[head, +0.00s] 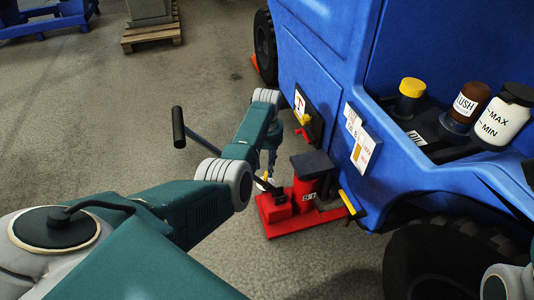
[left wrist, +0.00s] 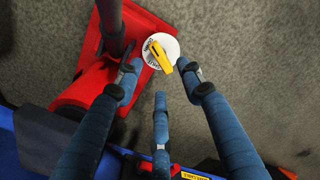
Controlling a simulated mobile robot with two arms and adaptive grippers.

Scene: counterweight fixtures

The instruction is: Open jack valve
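The red jack (head: 306,188) stands on the floor beside the blue vehicle, with a dark pad on top. In the left wrist view its valve is a yellow knob (left wrist: 160,57) on a white round dial (left wrist: 172,46) with lettering too small to read surely. My left gripper (head: 268,170) is above the jack's near left end. In the left wrist view its blue fingers (left wrist: 160,82) are spread apart, pointing at the dial, with nothing between them. The tips look close to the knob; contact cannot be told. My right gripper is not in view.
The blue vehicle (head: 330,60) fills the right, with tyres and a ledge holding a white MIN/MAX container (head: 503,118). A black-gripped handle (head: 178,127) reaches up left of my arm. A wooden pallet (head: 151,35) stands far back.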

